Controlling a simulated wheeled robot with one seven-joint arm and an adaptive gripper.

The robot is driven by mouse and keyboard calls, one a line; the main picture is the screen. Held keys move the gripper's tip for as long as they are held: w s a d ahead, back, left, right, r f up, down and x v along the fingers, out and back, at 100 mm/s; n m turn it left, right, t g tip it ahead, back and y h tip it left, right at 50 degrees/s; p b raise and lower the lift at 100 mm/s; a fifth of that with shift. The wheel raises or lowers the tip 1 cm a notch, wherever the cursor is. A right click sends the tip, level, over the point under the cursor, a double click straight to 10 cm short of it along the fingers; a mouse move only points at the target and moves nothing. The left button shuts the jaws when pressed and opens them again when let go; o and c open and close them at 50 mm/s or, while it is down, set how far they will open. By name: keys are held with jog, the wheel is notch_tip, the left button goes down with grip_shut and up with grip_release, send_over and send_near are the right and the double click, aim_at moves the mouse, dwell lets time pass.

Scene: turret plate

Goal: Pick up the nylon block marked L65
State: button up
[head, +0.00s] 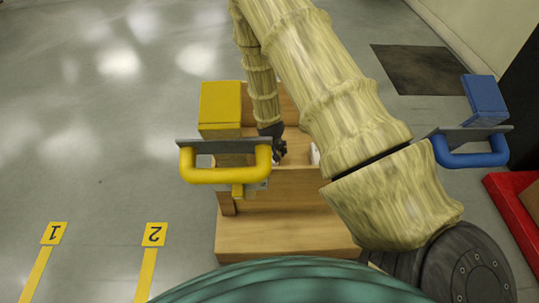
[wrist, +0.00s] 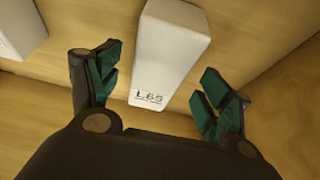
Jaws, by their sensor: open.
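The white nylon block marked L65 (wrist: 168,55) stands on a wooden surface in the wrist view, with its black lettering facing me. My gripper (wrist: 160,95) is open, with one dark green-padded finger on each side of the block. The fingers look apart from the block, with a wider gap on the left at the top.
Another white block (wrist: 18,30) lies at the upper left of the wrist view. A wooden wall (wrist: 285,75) rises to the right. In the head view a yellow handle (head: 225,174) and a blue handle (head: 470,157) flank the box. A red tray (head: 510,215) is at the right.

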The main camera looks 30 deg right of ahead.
jog(key=shift+w+d+b+x, duration=0.1)
jog(key=shift+b+x, duration=0.75)
jog(key=shift+x, duration=0.4)
jog(key=shift+w+d+b+x, duration=0.15)
jog(key=shift+b+x, duration=0.65)
jog(key=shift+x, duration=0.5)
jog(key=shift+r, duration=0.25)
jog(key=c, duration=1.5)
jog(key=shift+r, duration=0.1)
